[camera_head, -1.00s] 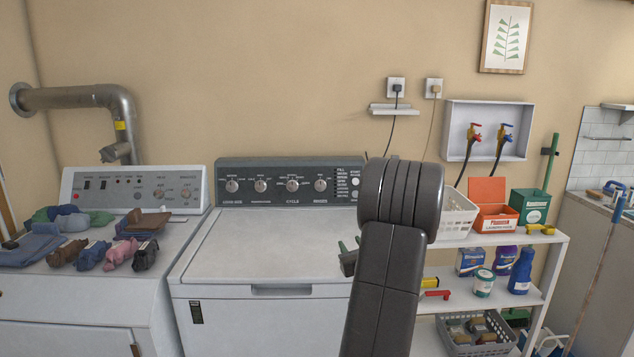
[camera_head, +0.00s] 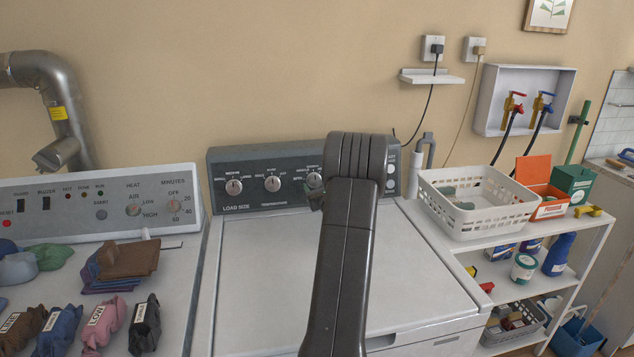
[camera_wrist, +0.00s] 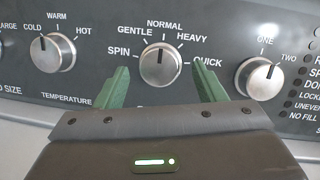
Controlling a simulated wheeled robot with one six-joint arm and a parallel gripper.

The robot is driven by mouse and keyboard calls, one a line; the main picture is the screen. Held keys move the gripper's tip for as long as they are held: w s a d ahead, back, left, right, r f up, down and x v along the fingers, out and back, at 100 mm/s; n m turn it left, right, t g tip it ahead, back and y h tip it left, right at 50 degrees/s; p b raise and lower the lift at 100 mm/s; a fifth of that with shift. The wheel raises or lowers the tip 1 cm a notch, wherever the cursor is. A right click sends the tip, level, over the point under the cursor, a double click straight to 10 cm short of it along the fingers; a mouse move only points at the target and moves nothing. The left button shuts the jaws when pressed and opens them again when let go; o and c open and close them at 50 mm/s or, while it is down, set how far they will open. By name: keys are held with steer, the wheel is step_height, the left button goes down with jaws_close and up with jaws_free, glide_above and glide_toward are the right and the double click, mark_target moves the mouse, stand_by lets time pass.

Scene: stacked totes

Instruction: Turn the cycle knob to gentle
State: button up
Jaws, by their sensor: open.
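The cycle knob (camera_wrist: 160,64) is a round silver dial on the washer's dark panel, centred in the wrist view. Its pointer mark is up, at NORMAL; GENTLE is printed to the upper left, between SPIN and NORMAL. My gripper (camera_wrist: 161,88) is open, with one green fingertip low on each side of the knob and apart from it. In the head view my arm covers part of the panel; the cycle knob (camera_head: 314,180) shows just left of the arm, and the green fingertips are mostly hidden.
The temperature knob (camera_wrist: 53,53) is left of the cycle knob and the rinse-side knob (camera_wrist: 260,78) is right. The washer lid (camera_head: 265,270) is clear. A dryer (camera_head: 190,270) with clothes stands left; a shelf with a white basket (camera_head: 490,222) stands right.

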steer(key=shift+w+a, duration=0.15)
steer(key=shift+w, duration=0.35)
steer(key=c, duration=1)
steer(key=shift+o, duration=0.2)
steer(key=shift+n+b, duration=0.3)
steer(key=shift+b, duration=0.15)
steer(key=shift+f+n+b, duration=0.1)
steer(key=shift+n+b, duration=0.2)
steer(key=shift+b, duration=0.05)
steer(key=n+y+b, duration=0.1)
steer(key=n+b, duration=0.1)
steer(key=shift+g+b, duration=0.3)
steer(key=shift+g, duration=0.1)
steer(key=n+b, duration=0.1)
steer(key=n, duration=0.1)
steer(key=n+g+b, duration=0.1)
steer(key=n, duration=0.1)
steer(key=n+b, duration=0.1)
steer(key=shift+r+n+y, duration=0.25)
steer(key=shift+n+y, duration=0.15)
